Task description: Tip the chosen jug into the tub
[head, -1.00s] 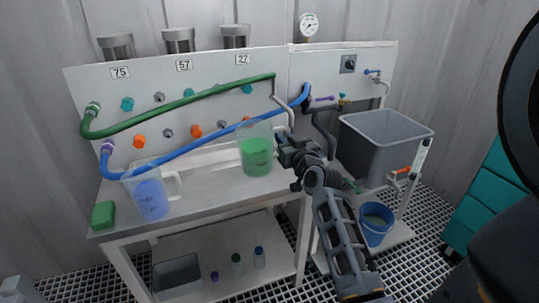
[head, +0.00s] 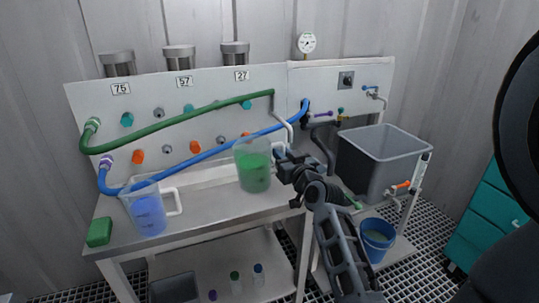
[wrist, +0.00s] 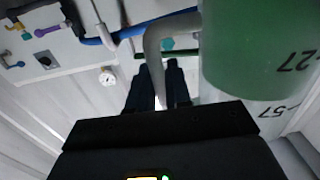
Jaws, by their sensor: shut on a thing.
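A clear jug with green liquid (head: 253,172) stands upright at the right part of the bench, or very close above it. My gripper (head: 280,158) is at its right side, shut on its handle. In the wrist view the fingers (wrist: 160,88) close around the pale handle, and the green jug (wrist: 250,50) fills the upper right. A second jug with blue liquid (head: 149,213) stands at the bench's left end, its handle to the right. The grey open tub (head: 372,172) is to the right of my gripper, apart from the jug. Its inner floor is hidden.
A green sponge (head: 99,232) lies at the bench's left corner. Green (head: 180,120) and blue (head: 215,150) hoses cross the back panel. A blue bucket (head: 377,240) stands below the tub. A tap (head: 375,92) is above the tub's back. The bench middle is clear.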

